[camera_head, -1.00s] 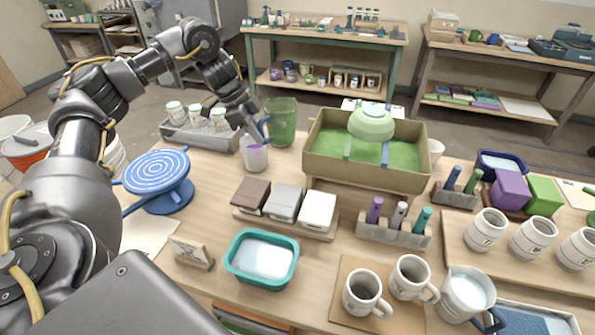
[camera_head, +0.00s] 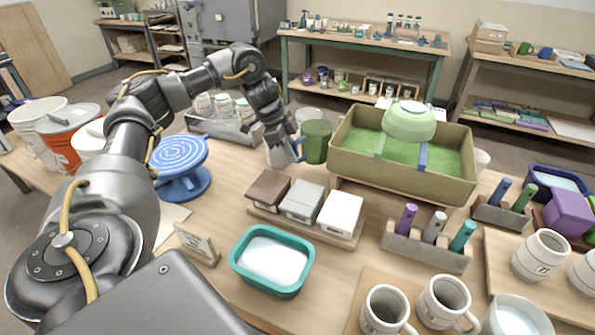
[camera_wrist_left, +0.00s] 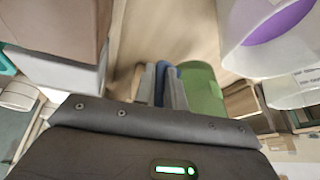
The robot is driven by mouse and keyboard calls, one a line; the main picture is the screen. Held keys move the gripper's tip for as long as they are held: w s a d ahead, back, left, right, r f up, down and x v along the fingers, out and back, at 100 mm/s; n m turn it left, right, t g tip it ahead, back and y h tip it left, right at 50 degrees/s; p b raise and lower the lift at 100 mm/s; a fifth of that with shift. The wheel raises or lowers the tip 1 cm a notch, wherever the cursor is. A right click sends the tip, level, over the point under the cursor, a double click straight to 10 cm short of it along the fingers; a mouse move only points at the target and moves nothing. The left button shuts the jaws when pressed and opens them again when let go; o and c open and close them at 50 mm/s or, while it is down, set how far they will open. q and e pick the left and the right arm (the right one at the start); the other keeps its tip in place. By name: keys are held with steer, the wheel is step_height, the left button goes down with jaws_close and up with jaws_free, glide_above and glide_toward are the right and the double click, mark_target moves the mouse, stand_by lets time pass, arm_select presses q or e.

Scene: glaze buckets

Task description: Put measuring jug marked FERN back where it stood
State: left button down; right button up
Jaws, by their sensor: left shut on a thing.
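A green measuring jug (camera_head: 317,143) with a blue handle is at the left end of the tan box in the head view. My left gripper (camera_head: 285,150) is shut on its handle. In the wrist view the blue handle (camera_wrist_left: 167,85) sits between the fingers, beside the green wall (camera_wrist_left: 203,92). I cannot tell whether the jug's base touches the table. No FERN mark is readable on it. A clear jug (camera_head: 277,157) stands partly hidden behind the gripper; the wrist view shows purple in it (camera_wrist_left: 280,22) and an unreadable label. My right gripper is out of view.
A tan box (camera_head: 400,178) with a green bowl (camera_head: 409,121) on top stands to the right. Three block-like boxes (camera_head: 304,202) are in front. A rack of jars (camera_head: 222,128) stands behind left. A blue turntable (camera_head: 180,160) is at left.

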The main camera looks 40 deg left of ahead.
arm_select(q)
steer(key=shift+f, duration=2.75)
steer(key=shift+f, duration=0.1)
steer(key=c, duration=1.5)
jaws_free()
steer(key=shift+o, duration=0.2)
